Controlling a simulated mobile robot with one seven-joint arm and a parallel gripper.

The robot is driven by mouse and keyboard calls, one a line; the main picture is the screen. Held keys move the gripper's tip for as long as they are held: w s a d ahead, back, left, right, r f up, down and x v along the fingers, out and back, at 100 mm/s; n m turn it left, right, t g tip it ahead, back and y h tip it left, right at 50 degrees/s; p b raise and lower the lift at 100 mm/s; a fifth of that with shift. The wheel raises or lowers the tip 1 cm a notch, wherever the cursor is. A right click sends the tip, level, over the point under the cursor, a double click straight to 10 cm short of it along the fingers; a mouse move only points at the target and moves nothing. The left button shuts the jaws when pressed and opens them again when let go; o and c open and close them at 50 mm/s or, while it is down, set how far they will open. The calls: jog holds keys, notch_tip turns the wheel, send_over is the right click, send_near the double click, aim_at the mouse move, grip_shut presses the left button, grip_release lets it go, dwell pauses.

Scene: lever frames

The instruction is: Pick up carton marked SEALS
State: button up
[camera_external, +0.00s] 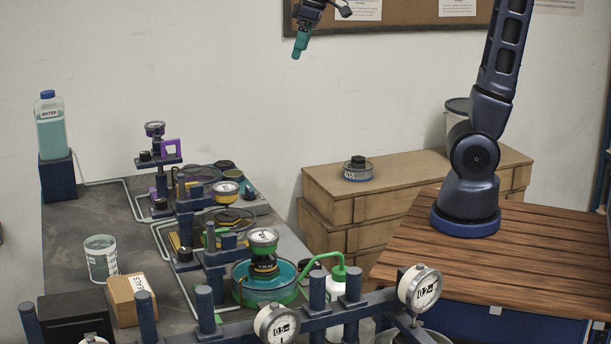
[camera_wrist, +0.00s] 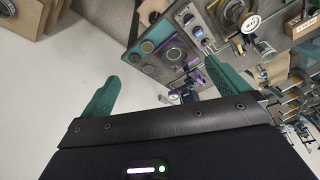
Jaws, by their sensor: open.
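The carton marked SEALS (camera_external: 124,302) is a small brown box with a white label on one side. It stands on the grey bench top at the front left in the external view. A brown box with a white label, which looks like the same carton (camera_wrist: 303,26), shows at the upper right edge of the wrist view. My gripper (camera_external: 300,45) is high above the far end of the bench, well apart from the carton. In the wrist view its two teal fingers (camera_wrist: 160,72) are spread wide with nothing between them.
A black box (camera_external: 75,318) stands close left of the carton, and a clear beaker (camera_external: 101,258) stands behind it. Blue posts with gauges (camera_external: 276,324) rise in front and to the right. A teal round vessel (camera_external: 265,283) is right of it. A water bottle (camera_external: 51,125) stands at the back left.

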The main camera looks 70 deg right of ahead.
jog(key=w+a+f+n+g, duration=0.1)
jog(key=w+a, duration=0.5)
jog(key=a, duration=0.2)
jog(key=w+a+n, duration=0.1)
jog(key=w+a, duration=0.4)
jog(key=a, duration=0.4)
jog(key=n+g, duration=0.2)
jog(key=n, duration=0.3)
send_near(130, 287)
jog(key=shift+w+f+h, duration=0.3)
jog(key=shift+w+h, duration=0.1)
jog(key=shift+s+a+f, duration=0.2)
jog(key=shift+a+f, duration=0.15)
jog(key=shift+f, duration=0.2)
jog(key=shift+s+f, duration=0.15)
jog(key=shift+f, duration=5)
jog(key=c, duration=0.7)
jog(key=shift+c, duration=0.2)
